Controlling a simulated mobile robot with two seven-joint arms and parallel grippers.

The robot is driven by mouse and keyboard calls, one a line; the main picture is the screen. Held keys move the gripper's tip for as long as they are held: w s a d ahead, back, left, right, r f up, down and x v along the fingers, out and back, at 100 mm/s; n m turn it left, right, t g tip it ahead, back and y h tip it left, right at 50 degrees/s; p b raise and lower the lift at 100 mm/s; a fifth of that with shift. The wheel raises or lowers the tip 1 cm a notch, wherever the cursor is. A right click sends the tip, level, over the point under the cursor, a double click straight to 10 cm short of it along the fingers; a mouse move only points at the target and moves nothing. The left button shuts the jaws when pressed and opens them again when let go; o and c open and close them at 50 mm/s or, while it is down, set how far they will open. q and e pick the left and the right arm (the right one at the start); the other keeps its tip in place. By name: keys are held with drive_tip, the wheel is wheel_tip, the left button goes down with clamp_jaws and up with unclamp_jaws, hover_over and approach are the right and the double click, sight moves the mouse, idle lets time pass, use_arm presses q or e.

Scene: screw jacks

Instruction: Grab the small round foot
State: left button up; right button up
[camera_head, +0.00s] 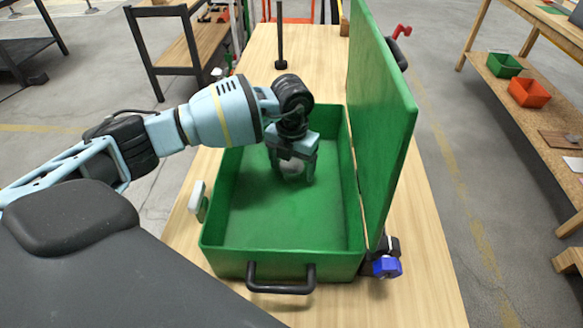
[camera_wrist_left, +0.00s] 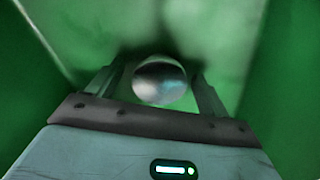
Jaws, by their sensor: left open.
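The small round foot (camera_head: 291,168) is a grey, shiny, rounded piece inside the green case (camera_head: 223,225), toward its far end. My left gripper (camera_head: 292,172) reaches down into the case with its fingers on either side of the foot. In the left wrist view the foot (camera_wrist_left: 160,80) sits between the two open fingertips (camera_wrist_left: 158,88), with green gaps visible beside it. The fingers partly hide the foot in the head view. My right gripper is not in view.
The case's green lid (camera_head: 385,110) stands open on the right. A black handle (camera_head: 281,280) is on the near wall. A blue-capped part (camera_head: 387,267) lies right of the case, and a dark upright post (camera_head: 280,35) stands behind it on the wooden table (camera_head: 425,290).

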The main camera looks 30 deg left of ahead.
sight(292, 165)
use_arm(q)
drive_tip(key=c, duration=1.2)
drive_tip(key=shift+r, duration=0.1)
wheel_tip(292, 165, up, 10)
drive_tip(key=shift+f, duration=0.1)
